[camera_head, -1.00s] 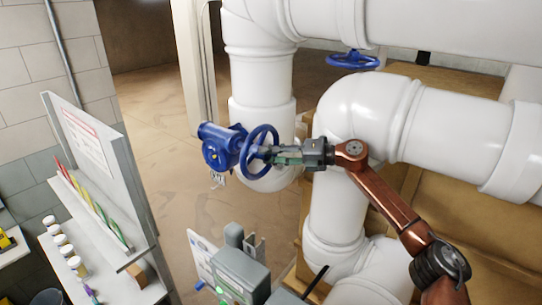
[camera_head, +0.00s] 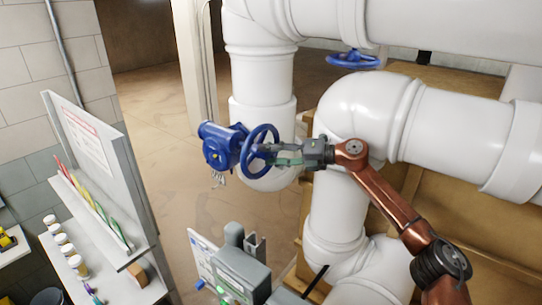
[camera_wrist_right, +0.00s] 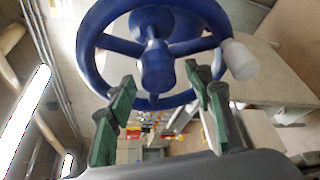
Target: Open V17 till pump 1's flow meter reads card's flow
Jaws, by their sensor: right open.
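A blue handwheel (camera_head: 262,147) stands upright on a blue valve body (camera_head: 221,147) beside a white vertical pipe. I cannot read whether it is V17. My right gripper (camera_head: 272,155) is at the wheel's right side, its fingers pointing at it. In the right wrist view the wheel (camera_wrist_right: 155,60) fills the top, with a white handle knob (camera_wrist_right: 239,60) on its rim. There the green-padded fingers (camera_wrist_right: 158,115) are apart, with nothing held between them, close to the wheel's lower rim. A grey meter box (camera_head: 241,270) stands at the bottom; its reading is too small to tell. My left gripper is not in view.
Large white pipes (camera_head: 450,120) fill the right side around my right arm. A second blue handwheel (camera_head: 353,60) is at the top. A white shelf unit (camera_head: 105,265) with bottles and a posted card (camera_head: 88,135) stands at left. Brown floor is clear between.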

